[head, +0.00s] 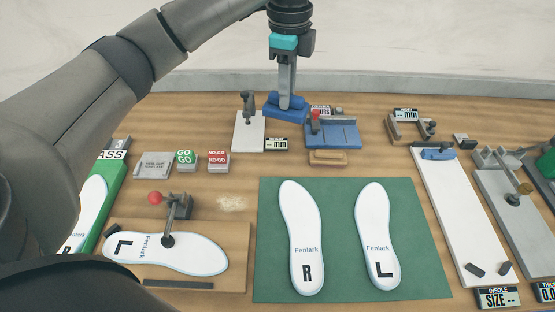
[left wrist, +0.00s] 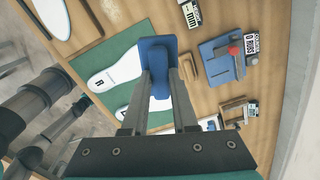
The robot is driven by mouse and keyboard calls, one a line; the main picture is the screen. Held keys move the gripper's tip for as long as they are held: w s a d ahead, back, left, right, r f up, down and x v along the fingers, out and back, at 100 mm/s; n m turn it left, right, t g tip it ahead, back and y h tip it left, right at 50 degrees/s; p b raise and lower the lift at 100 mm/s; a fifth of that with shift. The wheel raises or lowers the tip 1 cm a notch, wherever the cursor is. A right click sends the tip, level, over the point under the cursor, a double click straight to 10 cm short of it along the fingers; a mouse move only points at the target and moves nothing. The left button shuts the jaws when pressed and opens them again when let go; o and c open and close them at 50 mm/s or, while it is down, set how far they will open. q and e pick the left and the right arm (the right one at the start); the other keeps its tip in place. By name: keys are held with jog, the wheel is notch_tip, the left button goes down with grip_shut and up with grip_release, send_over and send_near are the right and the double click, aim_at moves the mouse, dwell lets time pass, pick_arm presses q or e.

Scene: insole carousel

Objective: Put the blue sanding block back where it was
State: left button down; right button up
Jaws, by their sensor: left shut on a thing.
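The blue sanding block (head: 284,112) is in my left gripper (head: 287,97), near the back edge of the table in the head view. The fingers point down and are shut on its raised grip. In the left wrist view the block (left wrist: 155,50) shows between the fingers (left wrist: 160,92), and it looks held above the table. A small bare wooden block (head: 328,158) lies in front of the blue fixture (head: 345,135), to the right of the gripper. My right gripper is in neither view.
A green mat (head: 341,235) with two white insoles lies front centre. A clamped insole (head: 190,258) sits on a wooden board at left. A white height gauge (head: 249,132) stands left of the gripper, and a long white size board (head: 460,215) lies at right.

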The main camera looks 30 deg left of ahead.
pick_arm(q)
jog(key=m, duration=0.1)
jog(key=w+a+m, duration=0.1)
jog(key=m, duration=0.1)
jog(key=w+r+m+p, duration=0.1)
jog(key=m, duration=0.1)
jog(key=shift+a+r, duration=0.1)
jog(key=shift+a, duration=0.3)
jog(key=f+m, duration=0.1)
jog(key=f, duration=0.5)
jog(key=a+f+m+b, duration=0.1)
jog(key=f+m, duration=0.1)
jog(key=f, duration=0.5)
jog(key=w+f+m+b, duration=0.1)
jog(key=f, duration=0.5)
jog(key=shift+a+f+m, duration=0.3)
jog(key=shift+m, duration=0.1)
jog(key=shift+f, duration=0.6)
jog(key=c, duration=0.7)
grip_release()
